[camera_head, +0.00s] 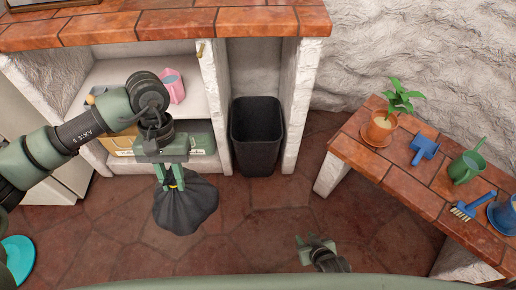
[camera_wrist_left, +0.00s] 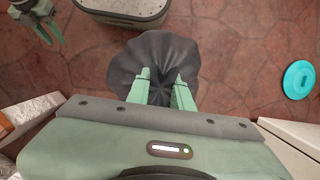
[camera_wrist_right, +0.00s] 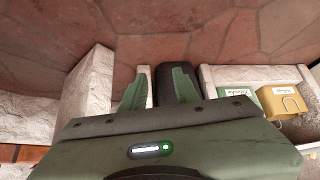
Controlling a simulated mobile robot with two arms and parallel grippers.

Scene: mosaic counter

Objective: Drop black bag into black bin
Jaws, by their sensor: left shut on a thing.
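The black bag (camera_head: 187,208) hangs from my left gripper (camera_head: 171,180), in front of the lower shelf. My left gripper is shut on the bag's gathered top; the bag's dark body (camera_wrist_left: 155,50) also shows in the left wrist view. The black bin (camera_head: 257,138) stands upright on the floor in the recess between two white walls, to the right of the bag and apart from it. My right gripper (camera_head: 310,243) is low and empty at the bottom middle. Its fingers are apart in the right wrist view (camera_wrist_right: 158,88), with the dark bin (camera_wrist_right: 172,72) showing beyond them.
A tiled counter (camera_head: 160,25) overhangs the shelf and bin recess. A tiled bench (camera_head: 400,185) at right holds a potted plant (camera_head: 383,125), a green watering can (camera_head: 466,166) and a brush (camera_head: 472,206). A turquoise round thing (camera_head: 18,258) lies at lower left. The middle floor is clear.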

